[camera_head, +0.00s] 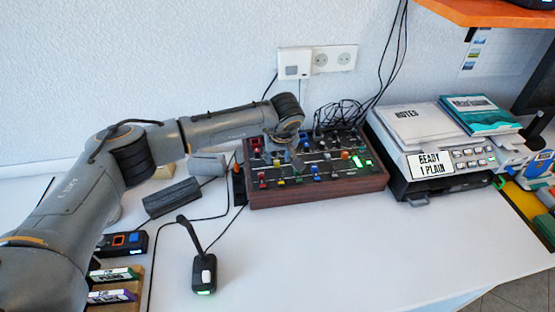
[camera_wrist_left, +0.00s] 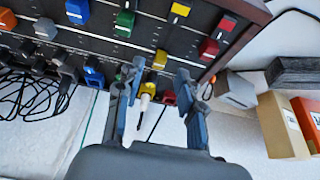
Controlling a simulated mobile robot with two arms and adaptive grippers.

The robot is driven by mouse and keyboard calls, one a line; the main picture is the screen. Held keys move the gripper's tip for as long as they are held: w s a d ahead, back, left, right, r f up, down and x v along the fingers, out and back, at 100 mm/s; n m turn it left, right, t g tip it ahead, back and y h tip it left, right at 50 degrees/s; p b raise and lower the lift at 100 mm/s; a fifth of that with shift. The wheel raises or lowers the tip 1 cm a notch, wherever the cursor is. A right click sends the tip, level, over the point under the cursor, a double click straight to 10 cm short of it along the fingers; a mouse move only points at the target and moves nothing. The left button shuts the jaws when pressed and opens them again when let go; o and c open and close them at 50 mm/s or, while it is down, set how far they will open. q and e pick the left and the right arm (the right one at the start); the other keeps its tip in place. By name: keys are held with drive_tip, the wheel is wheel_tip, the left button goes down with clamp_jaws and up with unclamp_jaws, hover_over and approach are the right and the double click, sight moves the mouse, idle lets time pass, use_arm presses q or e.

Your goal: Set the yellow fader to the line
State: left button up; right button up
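The mixer (camera_head: 320,192) is a dark panel with a wooden frame on the white desk, carrying coloured caps on slots. A yellow fader cap (camera_wrist_left: 180,9) sits on a slot at the top of the left wrist view; in the head view a yellow cap (camera_head: 280,182) shows near the front left of the panel. Another yellow cap (camera_wrist_left: 160,58) lies just beyond the fingertips. My left gripper (camera_wrist_left: 160,72) is open above the panel edge, its fingers on either side of a yellow-and-white piece (camera_wrist_left: 148,90). I cannot tell contact. The target line is not clear. My right gripper is out of view.
Black cables lie behind the mixer. A printer-like device (camera_head: 440,150) stands to the right. A small black device (camera_head: 204,272) stands in front; the desk's front right is clear.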

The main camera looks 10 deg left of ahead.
use_arm(q)
drive_tip(key=v, duration=0.8)
drive_tip(key=shift+s+r, duration=0.1)
drive_tip(key=shift+s, duration=0.05)
